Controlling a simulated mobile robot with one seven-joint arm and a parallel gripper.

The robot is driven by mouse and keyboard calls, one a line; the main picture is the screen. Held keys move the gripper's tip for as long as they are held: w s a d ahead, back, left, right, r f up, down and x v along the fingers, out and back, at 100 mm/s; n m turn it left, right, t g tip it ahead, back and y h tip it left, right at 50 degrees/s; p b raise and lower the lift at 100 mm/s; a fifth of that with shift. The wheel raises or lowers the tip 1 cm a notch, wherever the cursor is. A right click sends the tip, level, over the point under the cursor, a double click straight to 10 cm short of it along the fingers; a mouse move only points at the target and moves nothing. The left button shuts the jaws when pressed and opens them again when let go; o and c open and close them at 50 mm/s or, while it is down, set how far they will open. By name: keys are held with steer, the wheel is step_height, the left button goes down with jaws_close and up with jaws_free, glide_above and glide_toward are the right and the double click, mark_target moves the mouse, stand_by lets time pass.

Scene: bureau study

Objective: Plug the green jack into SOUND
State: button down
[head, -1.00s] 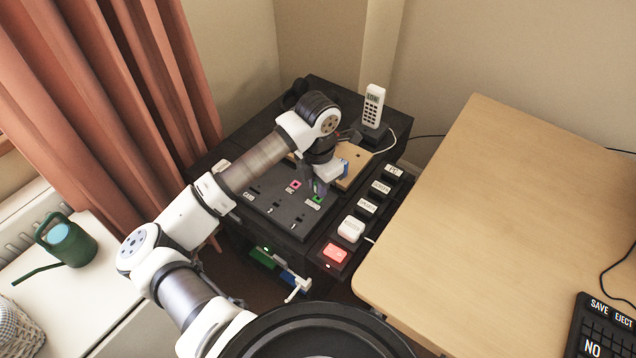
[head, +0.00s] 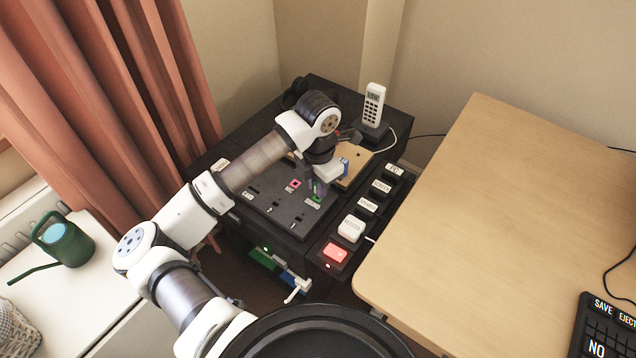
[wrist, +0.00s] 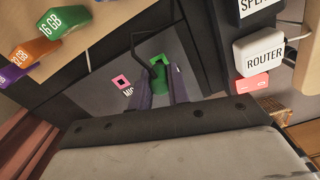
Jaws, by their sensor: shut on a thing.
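My gripper (wrist: 162,88) is shut on the green jack (wrist: 160,78), which shows between its two dark fingers in the wrist view. In the head view my gripper (head: 318,188) is low over the dark socket panel (head: 272,212), right at the green-marked socket (head: 316,197). The fingers partly cover this socket, and its label (head: 312,204) is too small to read. I cannot tell whether the jack's tip is in the socket. A pink socket (head: 295,184) lies up and to the left; it also shows in the wrist view (wrist: 121,81).
Right of the panel is a power strip with labelled plugs, a white ROUTER block (wrist: 262,53) and a lit red switch (head: 335,252). A wooden block (head: 356,165) with coloured memory sticks (wrist: 63,22) stands behind. A phone (head: 373,105) and a wooden desk (head: 480,220) are beyond.

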steer(key=shift+f+b, duration=1)
steer(key=shift+b, duration=0.1)
stand_by(0.8)
steer(key=c, duration=1.3)
jaws_free()
steer(key=shift+o, duration=0.2)
steer(key=shift+r, duration=0.15)
step_height(320, 180, up, 14)
steer(key=b, duration=0.1)
steer(key=shift+f, duration=0.2)
